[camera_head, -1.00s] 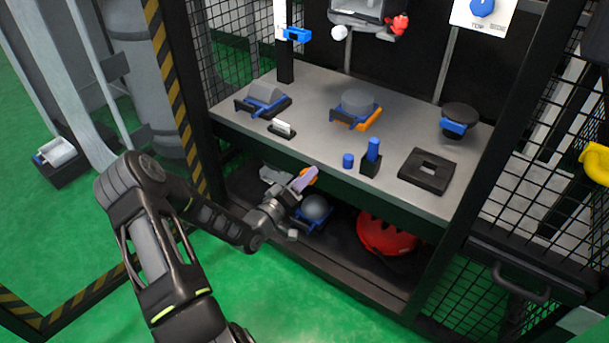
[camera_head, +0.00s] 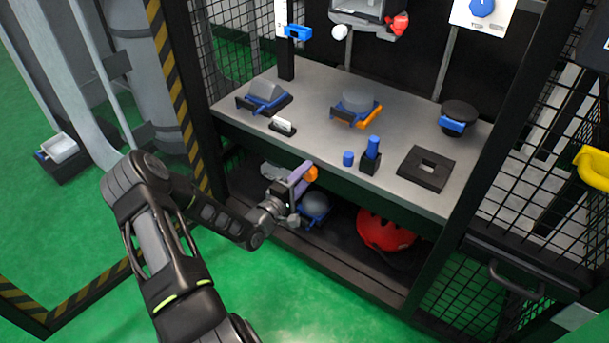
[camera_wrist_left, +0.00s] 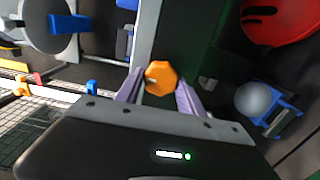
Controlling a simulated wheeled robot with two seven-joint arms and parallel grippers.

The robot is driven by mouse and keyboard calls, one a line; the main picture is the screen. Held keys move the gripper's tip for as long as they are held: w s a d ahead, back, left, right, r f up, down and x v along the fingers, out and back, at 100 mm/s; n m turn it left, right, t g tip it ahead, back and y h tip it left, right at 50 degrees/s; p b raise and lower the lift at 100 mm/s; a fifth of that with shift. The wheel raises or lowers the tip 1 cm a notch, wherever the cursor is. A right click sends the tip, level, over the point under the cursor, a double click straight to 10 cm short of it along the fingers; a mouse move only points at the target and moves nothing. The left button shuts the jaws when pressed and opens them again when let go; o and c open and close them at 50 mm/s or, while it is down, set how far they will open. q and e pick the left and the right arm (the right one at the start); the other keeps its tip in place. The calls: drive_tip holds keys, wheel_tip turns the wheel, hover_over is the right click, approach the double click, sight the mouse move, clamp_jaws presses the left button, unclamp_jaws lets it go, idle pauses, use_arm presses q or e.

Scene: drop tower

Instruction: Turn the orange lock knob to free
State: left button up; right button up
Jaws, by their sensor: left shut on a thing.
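The orange lock knob (camera_head: 311,173) sits at the front edge of the grey bench, toward its left half. It also shows in the left wrist view (camera_wrist_left: 161,78) as an orange many-sided knob with a small pale mark on its face. My left gripper (camera_head: 303,176) has reached the knob from the front left. In the left wrist view its two pale purple fingers (camera_wrist_left: 160,88) stand on either side of the knob and are shut on it. My right gripper is in neither view.
The grey bench top (camera_head: 320,115) carries several fixtures, including a blue peg (camera_head: 373,148) and a black square frame (camera_head: 427,168). Below, a red helmet (camera_head: 385,232) and a grey ball in a blue cradle (camera_head: 315,204) sit on the dark shelf. A striped post (camera_head: 172,90) stands at left.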

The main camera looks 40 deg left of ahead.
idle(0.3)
use_arm(q)
drive_tip(key=o, duration=1.3)
drive_tip(key=shift+s, duration=0.1)
drive_tip(key=s+p, duration=0.2)
drive_tip(key=s, duration=0.5)
drive_tip(key=shift+s+d, duration=0.1)
drive_tip(key=shift+s, duration=0.25)
